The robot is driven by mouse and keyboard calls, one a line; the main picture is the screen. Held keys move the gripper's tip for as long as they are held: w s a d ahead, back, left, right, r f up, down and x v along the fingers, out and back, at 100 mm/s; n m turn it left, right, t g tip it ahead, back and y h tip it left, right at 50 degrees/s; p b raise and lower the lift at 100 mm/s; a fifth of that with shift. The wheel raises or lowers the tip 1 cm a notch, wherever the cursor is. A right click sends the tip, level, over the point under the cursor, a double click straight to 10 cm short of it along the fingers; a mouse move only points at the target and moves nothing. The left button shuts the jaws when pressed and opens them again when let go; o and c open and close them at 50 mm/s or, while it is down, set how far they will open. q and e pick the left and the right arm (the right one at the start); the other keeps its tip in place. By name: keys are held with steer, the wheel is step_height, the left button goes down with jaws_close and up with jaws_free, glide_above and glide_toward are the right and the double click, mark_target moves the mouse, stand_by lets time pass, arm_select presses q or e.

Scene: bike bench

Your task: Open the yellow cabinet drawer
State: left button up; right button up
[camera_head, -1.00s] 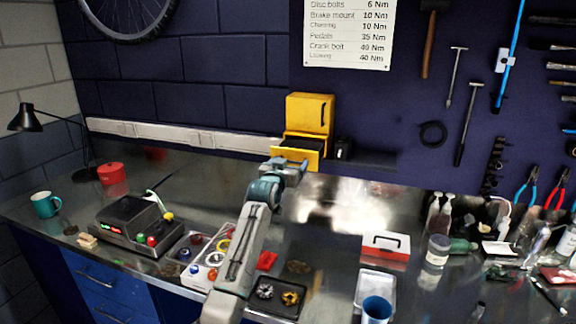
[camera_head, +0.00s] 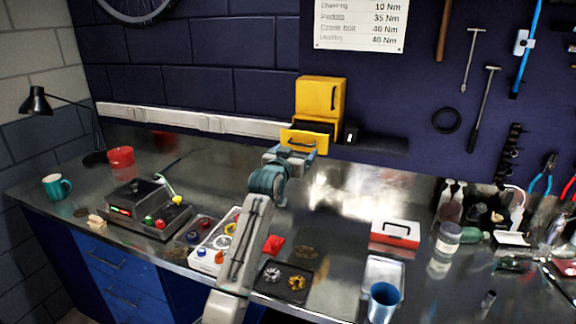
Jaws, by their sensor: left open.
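The yellow cabinet (camera_head: 321,96) stands at the back of the bench against the dark wall, with a closed upper door that has a dark handle. Its lower drawer (camera_head: 304,138) is pulled out toward me, and the dark inside shows behind the yellow front. My left gripper (camera_head: 291,154) is open just below and in front of the drawer front, close to its handle. I cannot tell whether it touches the drawer. My right gripper is not in view.
A red and white box (camera_head: 395,232), a blue cup (camera_head: 381,302) and a black tray with gears (camera_head: 284,281) stand on the bench. A control box (camera_head: 148,212) and a teal mug (camera_head: 56,187) are at the left. Bottles crowd the right side.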

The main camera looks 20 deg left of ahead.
arm_select(q)
steer(key=s+b, duration=0.1)
steer(key=s, duration=0.5)
steer(key=shift+s+b, duration=0.25)
steer(key=shift+b, duration=0.15)
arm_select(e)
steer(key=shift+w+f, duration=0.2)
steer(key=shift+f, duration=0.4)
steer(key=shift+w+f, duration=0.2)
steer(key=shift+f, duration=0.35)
arm_select(q)
steer(key=shift+f, duration=0.15)
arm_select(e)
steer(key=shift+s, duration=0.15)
